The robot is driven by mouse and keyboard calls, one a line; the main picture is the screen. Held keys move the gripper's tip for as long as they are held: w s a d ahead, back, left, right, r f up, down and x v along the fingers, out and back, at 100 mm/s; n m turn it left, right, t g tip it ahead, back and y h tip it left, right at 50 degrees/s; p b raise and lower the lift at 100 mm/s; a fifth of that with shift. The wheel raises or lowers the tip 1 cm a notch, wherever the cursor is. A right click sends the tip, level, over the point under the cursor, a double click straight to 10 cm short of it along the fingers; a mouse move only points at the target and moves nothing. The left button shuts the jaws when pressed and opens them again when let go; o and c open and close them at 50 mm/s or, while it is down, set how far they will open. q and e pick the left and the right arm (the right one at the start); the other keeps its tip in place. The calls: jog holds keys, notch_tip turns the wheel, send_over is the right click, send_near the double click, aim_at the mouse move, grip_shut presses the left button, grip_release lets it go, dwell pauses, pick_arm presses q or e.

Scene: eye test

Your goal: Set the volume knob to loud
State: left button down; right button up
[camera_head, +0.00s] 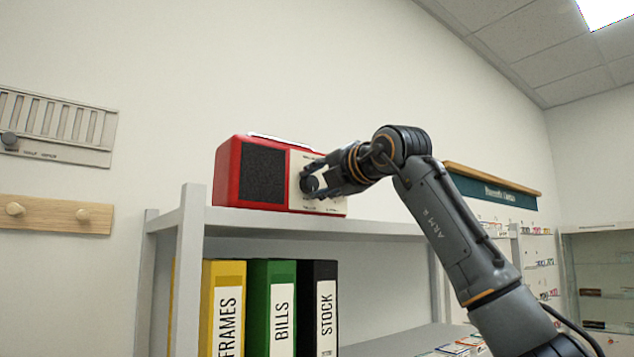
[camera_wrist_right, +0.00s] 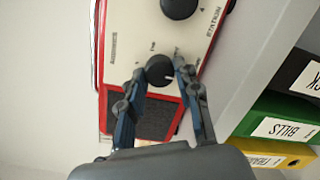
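A red radio (camera_head: 226,180) with a cream front panel and dark speaker stands on top of the grey shelf. Its round dark volume knob (camera_head: 310,184) is on the cream panel and also shows in the right wrist view (camera_wrist_right: 159,70), with a short pale pointer mark. The small words around it are too blurred to read. My right gripper (camera_head: 312,180) is at the panel, its two fingertips (camera_wrist_right: 160,72) on opposite sides of the knob, apparently closed against it. My left gripper is in neither view.
A larger station knob (camera_wrist_right: 181,6) sits beside the volume knob on the panel. The grey shelf (camera_head: 270,219) holds yellow (camera_head: 209,300), green (camera_head: 259,300) and black (camera_head: 305,300) binders below the radio. A wooden peg rail (camera_head: 60,215) hangs at left.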

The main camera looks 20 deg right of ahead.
jog(key=o, duration=0.4)
jog(key=shift+c, duration=0.2)
jog(key=v, duration=1.2)
jog(key=shift+f, duration=0.15)
